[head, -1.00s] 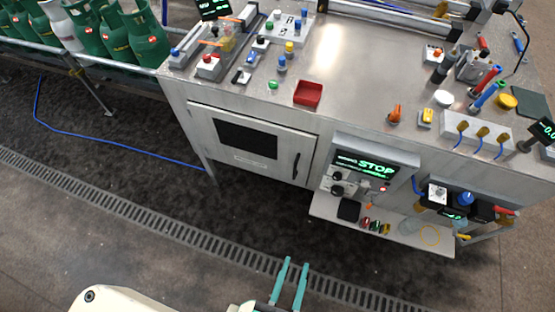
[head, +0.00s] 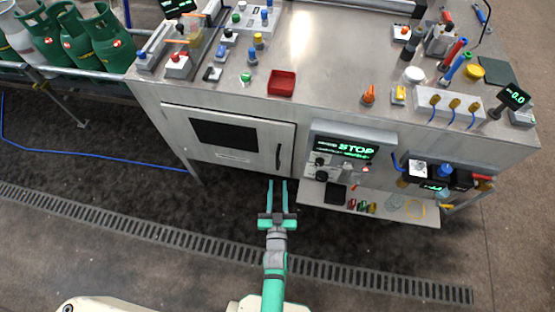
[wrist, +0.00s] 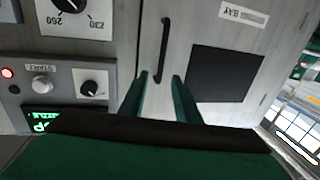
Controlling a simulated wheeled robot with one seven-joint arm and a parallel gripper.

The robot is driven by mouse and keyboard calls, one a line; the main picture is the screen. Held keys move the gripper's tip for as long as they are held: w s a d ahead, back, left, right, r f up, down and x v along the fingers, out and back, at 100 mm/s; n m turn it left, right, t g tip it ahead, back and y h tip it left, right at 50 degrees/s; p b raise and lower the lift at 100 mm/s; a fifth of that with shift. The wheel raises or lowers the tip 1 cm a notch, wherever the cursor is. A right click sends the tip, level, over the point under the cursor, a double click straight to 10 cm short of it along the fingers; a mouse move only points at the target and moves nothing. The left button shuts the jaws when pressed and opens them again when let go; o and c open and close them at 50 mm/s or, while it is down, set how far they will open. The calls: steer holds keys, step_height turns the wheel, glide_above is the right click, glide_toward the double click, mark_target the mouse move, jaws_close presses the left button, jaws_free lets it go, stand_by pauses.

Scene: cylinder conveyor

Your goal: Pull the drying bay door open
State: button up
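The drying bay door (head: 183,133) is a pale grey panel with a dark window (head: 224,135), set in the front of the steel bench. It looks shut. Its black vertical handle (head: 278,157) is near the door's right edge. In the wrist view the handle (wrist: 162,50) stands just beyond and between my fingertips, with the door (wrist: 205,35) and a "BAY" label behind it. My gripper (head: 277,182) is open and empty, its two green fingers pointing at the handle from in front and below. The fingers also show in the wrist view (wrist: 160,82), apart from the handle.
A control panel (head: 345,150) reading "STOP" is right of the door, above a low shelf (head: 385,212) with small items. The bench top (head: 330,60) holds a red tray (head: 282,83) and small parts. Green gas cylinders (head: 108,35) stand at the left. The floor before the door is clear.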

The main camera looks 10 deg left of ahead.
mark_target(278, 162)
steer(key=w, duration=0.4)
steer(key=w+a, duration=0.1)
steer(key=w, duration=0.3)
steer(key=w+a, duration=0.1)
steer(key=w, duration=0.3)
steer(key=shift+a+f, duration=0.15)
steer(key=shift+a, duration=0.1)
jaws_close()
